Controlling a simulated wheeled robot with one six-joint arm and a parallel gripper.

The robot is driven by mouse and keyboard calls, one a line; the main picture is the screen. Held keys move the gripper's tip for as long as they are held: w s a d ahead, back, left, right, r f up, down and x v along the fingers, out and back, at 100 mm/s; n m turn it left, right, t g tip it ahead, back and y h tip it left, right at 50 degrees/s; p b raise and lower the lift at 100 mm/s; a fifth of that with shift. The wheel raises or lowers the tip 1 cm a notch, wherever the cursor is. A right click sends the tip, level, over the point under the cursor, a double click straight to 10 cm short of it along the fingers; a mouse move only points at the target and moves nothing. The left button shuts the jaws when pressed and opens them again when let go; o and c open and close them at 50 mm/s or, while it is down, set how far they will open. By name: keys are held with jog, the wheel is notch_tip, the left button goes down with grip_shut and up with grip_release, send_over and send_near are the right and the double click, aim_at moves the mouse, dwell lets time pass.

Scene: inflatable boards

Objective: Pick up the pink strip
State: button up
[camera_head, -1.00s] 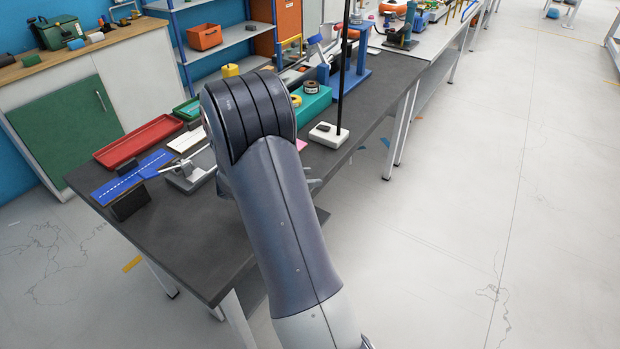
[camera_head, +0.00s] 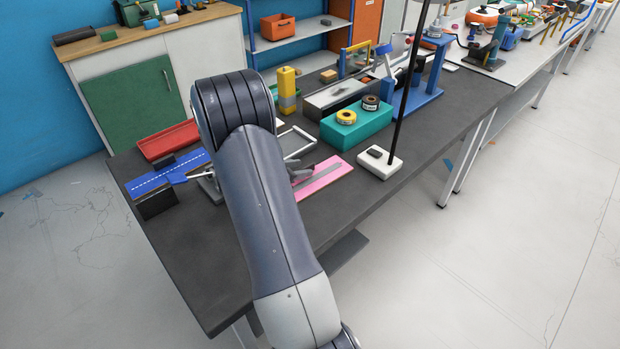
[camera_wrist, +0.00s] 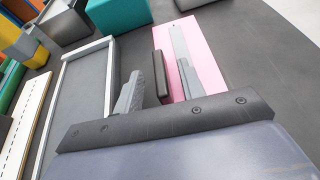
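The pink strip (camera_head: 326,179) lies flat on the dark workbench, with a grey band along it. It also shows in the wrist view (camera_wrist: 203,28), running up from behind my gripper. My gripper (camera_wrist: 169,62) is open, its two grey fingers spread apart with nothing held between them. The right finger overlaps the strip in the wrist view; the left finger is over the bench left of it. In the head view, a dark finger shows near the strip's left end, and my arm hides the rest. I cannot tell whether a finger touches the strip.
A small dark block (camera_wrist: 160,76) lies beside the strip's left edge. A white-rimmed tray (camera_wrist: 108,75) is left of it. The bench front (camera_head: 345,215) is clear.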

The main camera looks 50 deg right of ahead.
jog(key=x, duration=0.2)
jog(key=shift+d, duration=0.25)
grip_shut()
